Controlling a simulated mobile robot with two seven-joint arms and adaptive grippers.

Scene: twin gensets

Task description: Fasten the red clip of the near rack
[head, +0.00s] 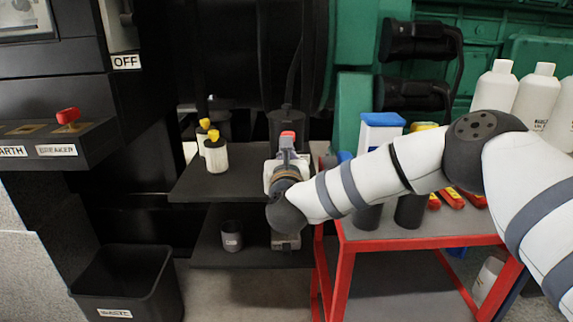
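A small red piece (288,134), likely the red clip, shows just beyond the fingers of my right gripper (287,146). My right arm comes in from the right and its gripper points away from me over the right end of a black two-level rack (225,183). A black cylinder (286,118) stands directly behind the red piece. The gripper and wrist hide whatever is below the red piece. I cannot tell whether the fingers hold it or only stand beside it. My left gripper is not in view.
White jars with yellow tops (216,156) stand on the upper shelf, and a dark cup (232,236) on the lower. A red-framed cart (420,243) with bottles and tools is close on the right. A black waste bin (128,282) and a switch panel (57,150) are left.

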